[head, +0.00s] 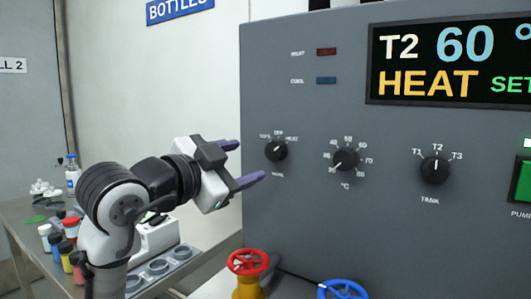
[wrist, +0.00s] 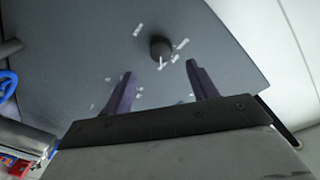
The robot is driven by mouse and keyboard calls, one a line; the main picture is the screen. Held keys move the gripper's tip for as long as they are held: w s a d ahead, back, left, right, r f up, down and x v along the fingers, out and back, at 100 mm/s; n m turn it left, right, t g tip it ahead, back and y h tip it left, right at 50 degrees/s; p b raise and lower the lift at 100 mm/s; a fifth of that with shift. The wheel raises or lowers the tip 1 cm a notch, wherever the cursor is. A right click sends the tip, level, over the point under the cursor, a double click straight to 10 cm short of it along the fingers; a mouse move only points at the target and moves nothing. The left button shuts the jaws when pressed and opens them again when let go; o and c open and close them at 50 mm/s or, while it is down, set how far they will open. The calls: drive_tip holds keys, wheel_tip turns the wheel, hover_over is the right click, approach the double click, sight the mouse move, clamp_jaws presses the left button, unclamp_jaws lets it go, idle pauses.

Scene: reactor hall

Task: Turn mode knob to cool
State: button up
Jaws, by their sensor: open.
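The mode knob (head: 276,150) is a small black dial at the left of the grey panel. Small labels stand above it; the right one reads HEAT, and its white mark seems to point up and right towards that. The display (head: 440,62) reads T2, 60 and HEAT in yellow. My gripper (head: 249,161) is open and empty, its two purple fingers pointing at the panel just left of the knob. In the wrist view the knob (wrist: 160,47) lies just beyond and between the fingertips of my gripper (wrist: 165,69), apart from both.
The temperature knob (head: 345,159) and tank knob (head: 435,168) sit further right. A red valve wheel (head: 248,262) and a blue one (head: 342,290) stand below. A bench (head: 22,212) with bottles and jars is at left.

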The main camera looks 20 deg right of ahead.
sight(271, 152)
drive_tip(key=p+x, duration=0.1)
drive_tip(key=x, duration=0.7)
drive_tip(key=shift+r, duration=0.1)
drive_tip(key=c, duration=1)
